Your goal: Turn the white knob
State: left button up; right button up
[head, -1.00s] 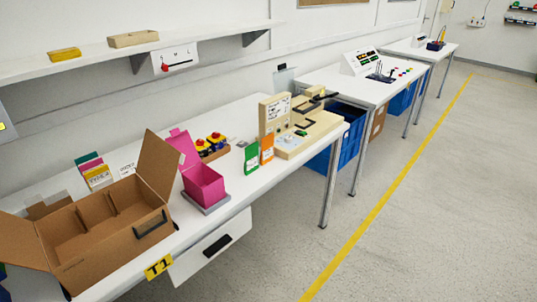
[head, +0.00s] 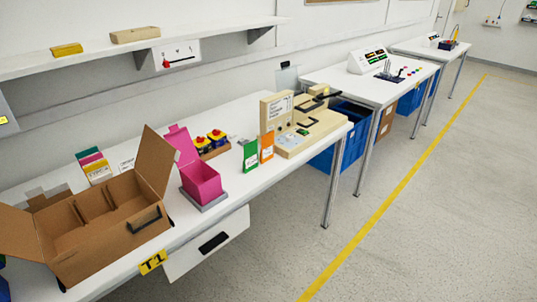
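I cannot clearly make out a white knob in the head view. A white wall panel (head: 181,54) with small markings and a red lever or pointer (head: 166,63) at its left is mounted below the shelf. A beige device (head: 311,132) with an upright panel (head: 275,111) stands at the right end of the near table; its small controls are too small to tell. Neither of my grippers is in view.
The near white table (head: 226,170) holds an open cardboard box (head: 95,255), a pink bin (head: 202,184), and green (head: 250,155) and orange (head: 267,147) cards. More tables (head: 385,83) stand beyond. The floor right of the yellow line (head: 400,187) is clear.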

aim_at(290, 139)
jog(key=l+u, duration=0.1)
jog(key=u, duration=0.45)
jog(key=i+l+u, duration=0.2)
jog(key=l+u, duration=0.2)
jog(key=l, duration=0.15)
jog(key=i+l+u, duration=0.1)
jog(key=l+u, duration=0.15)
jog(key=i+l+u, duration=0.1)
jog(key=l, duration=0.35)
jog(key=l+u, duration=0.1)
jog(key=l, duration=0.4)
